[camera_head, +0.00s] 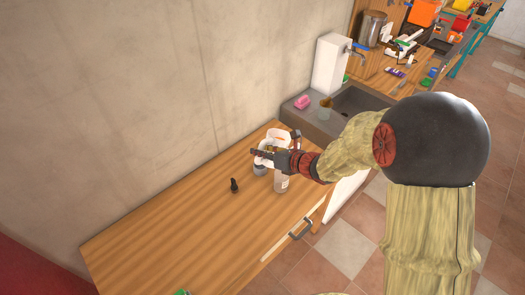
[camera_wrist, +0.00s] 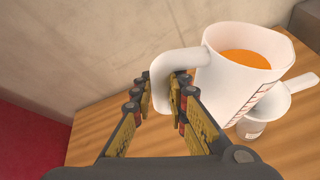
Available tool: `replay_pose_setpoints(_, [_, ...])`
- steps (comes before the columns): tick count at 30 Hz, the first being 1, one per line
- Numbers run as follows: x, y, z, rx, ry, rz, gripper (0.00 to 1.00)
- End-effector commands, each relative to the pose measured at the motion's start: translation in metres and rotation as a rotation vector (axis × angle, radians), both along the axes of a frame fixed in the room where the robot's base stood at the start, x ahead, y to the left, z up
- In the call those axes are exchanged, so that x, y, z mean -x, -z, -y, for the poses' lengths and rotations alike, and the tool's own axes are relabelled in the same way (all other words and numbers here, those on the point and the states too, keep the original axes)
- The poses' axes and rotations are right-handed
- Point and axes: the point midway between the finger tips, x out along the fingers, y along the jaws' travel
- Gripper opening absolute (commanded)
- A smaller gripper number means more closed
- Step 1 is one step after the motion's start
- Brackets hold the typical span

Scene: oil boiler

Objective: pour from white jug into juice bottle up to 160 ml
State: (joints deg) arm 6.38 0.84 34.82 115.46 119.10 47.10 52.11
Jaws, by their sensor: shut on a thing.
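The white jug (camera_wrist: 232,75) has orange liquid inside and printed marks on its side. My gripper (camera_wrist: 172,92) is shut on the jug's handle in the wrist view. In the head view my gripper (camera_head: 264,153) is over the wooden counter, with the jug (camera_head: 277,136) partly hidden behind it. A pale bottle (camera_head: 281,184) with small marks stands on the counter just below my gripper; it may be the juice bottle. In the wrist view a white vessel (camera_wrist: 251,130) with a wide funnel-like piece (camera_wrist: 287,97) is right of the jug, partly hidden by it.
A small dark object (camera_head: 234,186) stands on the wooden counter (camera_head: 170,235), whose left part is largely clear. A grey sink (camera_head: 362,100) with a pink item (camera_head: 302,102) lies beyond. The concrete wall (camera_head: 130,90) borders the counter's back.

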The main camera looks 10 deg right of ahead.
Motion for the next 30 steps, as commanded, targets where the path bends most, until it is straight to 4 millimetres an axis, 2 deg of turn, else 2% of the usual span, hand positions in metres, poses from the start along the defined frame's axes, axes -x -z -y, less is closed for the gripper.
replay_pose_setpoints(30, [-0.003, -0.017, 0.003, -0.133, 0.001, -0.109, 0.00])
